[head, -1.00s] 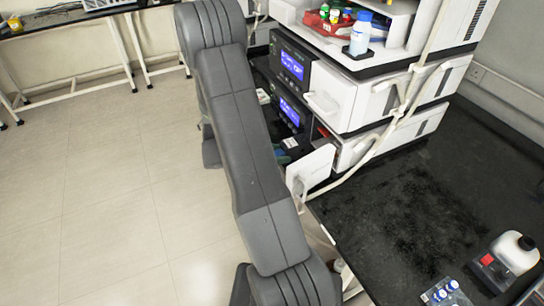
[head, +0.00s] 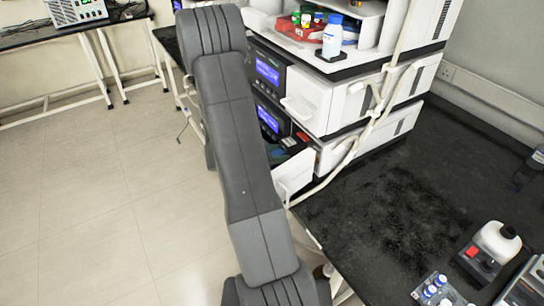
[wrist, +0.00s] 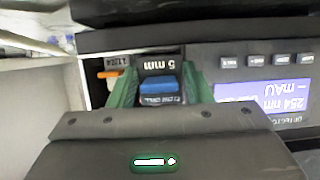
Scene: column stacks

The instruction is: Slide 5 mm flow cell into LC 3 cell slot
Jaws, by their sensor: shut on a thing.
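My gripper (wrist: 160,90) shows in the wrist view with green fingers on both sides of a small dark block, the 5 mm flow cell (wrist: 158,99). It is shut on this cell. The cell has a blue top part and an upside-down label. The cell is in front of a dark recess in the detector (wrist: 230,66), below an upside-down "5 mm" label. I cannot tell how far into the slot it sits. In the head view my arm covers part of the instrument stack, and the gripper cannot be made out.
The detector's lit display (wrist: 265,95) and buttons are right of the gripper. An orange-tipped part (wrist: 110,73) is close on its left. In the head view, a white drawer-like panel (head: 294,173) juts from the stack (head: 340,95).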

